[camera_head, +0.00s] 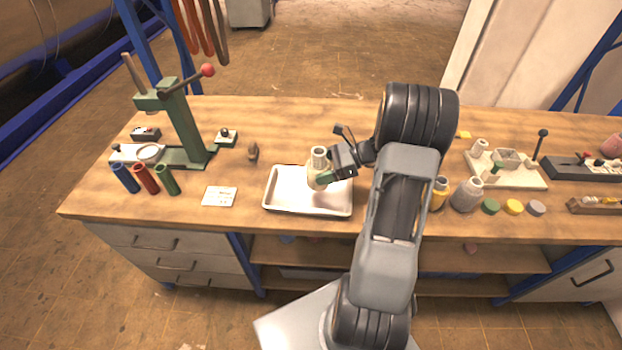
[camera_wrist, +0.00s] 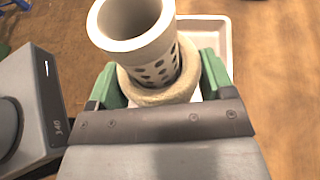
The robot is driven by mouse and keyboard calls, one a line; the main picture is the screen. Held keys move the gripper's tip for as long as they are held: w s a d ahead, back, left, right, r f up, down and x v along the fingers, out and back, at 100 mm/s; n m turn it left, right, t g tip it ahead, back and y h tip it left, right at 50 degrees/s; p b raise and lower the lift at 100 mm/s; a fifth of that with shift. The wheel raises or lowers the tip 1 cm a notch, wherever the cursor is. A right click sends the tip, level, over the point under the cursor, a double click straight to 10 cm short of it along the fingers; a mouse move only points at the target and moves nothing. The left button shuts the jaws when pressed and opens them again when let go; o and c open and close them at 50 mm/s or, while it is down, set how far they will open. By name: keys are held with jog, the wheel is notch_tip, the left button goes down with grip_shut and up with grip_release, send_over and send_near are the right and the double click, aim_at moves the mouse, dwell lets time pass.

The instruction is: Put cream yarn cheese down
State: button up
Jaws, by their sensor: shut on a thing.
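The cream yarn cheese (camera_head: 316,181) is a ring of cream yarn around a pale perforated tube, and it stands roughly upright. My gripper (camera_head: 325,176) is shut on it from the right, over the white tray (camera_head: 283,208). I cannot tell whether the cheese touches the tray floor. In the wrist view the cream yarn (camera_wrist: 165,97) sits between the green fingers of my gripper (camera_wrist: 160,84), with the tube's open end towards the camera. Part of the tray (camera_wrist: 228,40) shows behind it. The fingers hide part of the yarn.
A white card (camera_head: 219,197) lies left of the tray. Blue, red and green tubes (camera_head: 147,179) and a green press (camera_head: 182,125) are farther left. The tray's visible floor is empty around the cheese.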

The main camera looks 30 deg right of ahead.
aim_at(312, 180)
jog(key=f, duration=0.1)
jog(key=w+a+f, duration=0.1)
jog(key=w+f, duration=0.1)
jog(key=shift+w+a+f, duration=0.1)
jog(key=shift+a+f, duration=0.05)
jog(key=shift+a, duration=0.15)
jog(key=f, duration=0.1)
jog(key=f+p, duration=0.1)
jog(key=f, duration=0.1)
jog(key=shift+w+a, duration=0.15)
jog(key=shift+w, duration=0.1)
jog(key=shift+f, duration=0.3)
jog(key=shift+f, duration=0.2)
jog(key=o, duration=1.1)
jog(key=shift+r, duration=0.15)
